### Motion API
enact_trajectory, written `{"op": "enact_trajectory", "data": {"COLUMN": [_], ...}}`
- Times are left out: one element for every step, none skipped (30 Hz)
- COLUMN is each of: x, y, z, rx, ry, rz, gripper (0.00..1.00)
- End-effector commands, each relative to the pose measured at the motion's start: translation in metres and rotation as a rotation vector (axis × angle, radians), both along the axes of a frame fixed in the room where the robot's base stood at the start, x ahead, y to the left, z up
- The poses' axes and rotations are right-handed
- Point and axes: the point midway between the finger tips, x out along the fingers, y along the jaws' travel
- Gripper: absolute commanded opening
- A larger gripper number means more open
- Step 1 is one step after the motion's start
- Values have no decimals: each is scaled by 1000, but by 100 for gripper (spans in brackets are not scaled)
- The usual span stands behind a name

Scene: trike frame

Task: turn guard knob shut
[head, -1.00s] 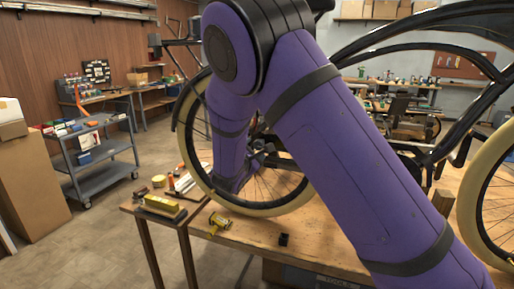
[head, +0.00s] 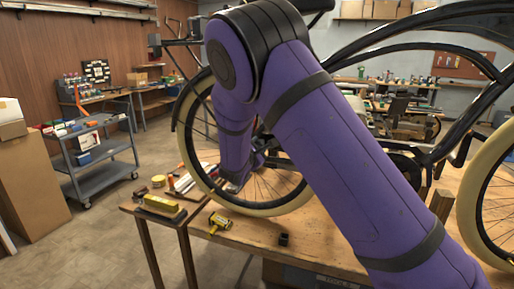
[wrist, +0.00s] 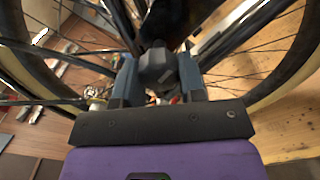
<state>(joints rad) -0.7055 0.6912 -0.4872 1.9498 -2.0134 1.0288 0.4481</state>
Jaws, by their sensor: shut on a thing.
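The guard knob (wrist: 157,68) is a dark, faceted knob at the middle of the wrist view, by the wheel's hub. My gripper (wrist: 158,78) has its two blue-grey fingers on either side of the knob and is shut on it. In the head view my purple arm reaches down to the wheel, and the gripper (head: 238,182) shows only in small part there. The knob cannot be made out in the head view. The trike wheel (head: 275,208) has a cream tyre and thin spokes. Which way the knob is turned cannot be told.
The wheel stands over a wooden bench (head: 310,245). A yellow tool (head: 219,222) and a small black block (head: 284,239) lie near its front edge. A yellow box (head: 161,204) sits on a side table. A grey cart (head: 95,160) stands left. Spokes and black frame tubes crowd the gripper.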

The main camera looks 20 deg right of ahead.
Motion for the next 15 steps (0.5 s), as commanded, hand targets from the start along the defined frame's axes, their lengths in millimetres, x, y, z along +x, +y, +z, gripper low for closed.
{"op": "enact_trajectory", "data": {"x": [0, 0, 0, 0, 0, 0, 0, 0, 0, 0, 0, 0, -1, -1, -1], "y": [0, 0, 0, 0, 0, 0, 0, 0, 0, 0, 0, 0, 0, -1, -1], "z": [0, 0, 0, 0, 0, 0, 0, 0, -1, -1, -1, -1, -1, -1, -1], "rx": [-1, -3, -8, -12, -17, -25, -34, -43, -58, -71, -85, -106, -123, -141, -168], "ry": [2, 3, 6, 9, 13, 19, 25, 32, 43, 52, 62, 78, 90, 103, 123], "rz": [-1, -1, -1, -1, -1, -1, -1, -1, -1, -1, -1, -1, -1, -1, -1], "gripper": [13, 13, 13, 13, 13, 13, 13, 13, 13, 13, 13, 13, 13, 13, 13]}}
